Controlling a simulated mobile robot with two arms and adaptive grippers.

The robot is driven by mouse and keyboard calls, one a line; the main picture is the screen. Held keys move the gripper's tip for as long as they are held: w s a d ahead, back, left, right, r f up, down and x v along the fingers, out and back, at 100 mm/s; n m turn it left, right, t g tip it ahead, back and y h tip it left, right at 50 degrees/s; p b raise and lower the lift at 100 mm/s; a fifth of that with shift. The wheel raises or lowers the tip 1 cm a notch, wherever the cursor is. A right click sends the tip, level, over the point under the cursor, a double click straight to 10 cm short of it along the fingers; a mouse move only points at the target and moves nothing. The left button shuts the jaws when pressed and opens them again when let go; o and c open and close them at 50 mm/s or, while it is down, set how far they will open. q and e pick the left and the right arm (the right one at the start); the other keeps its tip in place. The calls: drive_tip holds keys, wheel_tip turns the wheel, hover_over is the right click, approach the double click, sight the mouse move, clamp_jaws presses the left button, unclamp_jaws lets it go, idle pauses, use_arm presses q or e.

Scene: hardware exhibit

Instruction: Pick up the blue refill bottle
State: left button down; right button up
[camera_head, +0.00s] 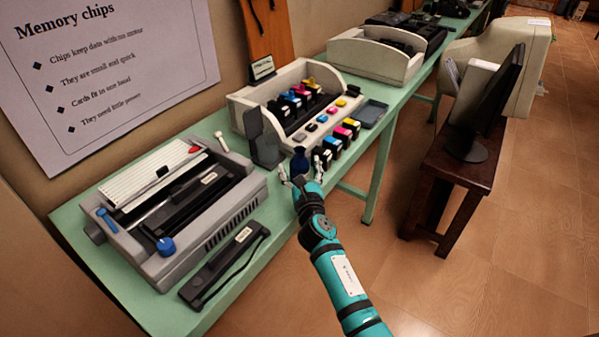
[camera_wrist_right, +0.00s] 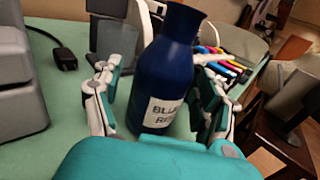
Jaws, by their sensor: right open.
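The blue refill bottle (camera_head: 299,161) stands upright on the green table, near its front edge. It has a dark blue body and a white label, partly readable, in the right wrist view (camera_wrist_right: 166,80). My right gripper (camera_head: 302,178) reaches in from the front. Its two fingers are apart, one on each side of the bottle, as the right wrist view (camera_wrist_right: 160,105) also shows. I cannot tell whether either finger touches the bottle. The bottle's lower part is hidden behind my gripper in the head view. My left gripper is not in view.
A printer with several ink cartridges (camera_head: 345,133) stands just behind and right of the bottle. A large grey printer (camera_head: 215,210) and a black bar-shaped part (camera_head: 222,262) lie to the left. A brown stand with a monitor (camera_head: 490,100) is right, across open floor.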

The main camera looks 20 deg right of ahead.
sight(303, 162)
drive_tip(key=c, duration=1.4)
drive_tip(key=shift+o, duration=0.2)
drive_tip(key=shift+r, duration=0.2)
drive_tip(key=shift+r+p, duration=1.2)
drive_tip(key=shift+r, duration=0.55)
drive_tip(key=shift+s+d+f, duration=0.1)
drive_tip(key=shift+s+d, duration=0.1)
drive_tip(key=shift+s, duration=0.1)
drive_tip(key=s+d+r+p, duration=0.1)
drive_tip(key=s+d, duration=0.7)
drive_tip(key=s, duration=0.4)
drive_tip(key=shift+s+d+r, duration=0.2)
drive_tip(key=shift+s+d, duration=0.05)
drive_tip(key=shift+d, duration=0.05)
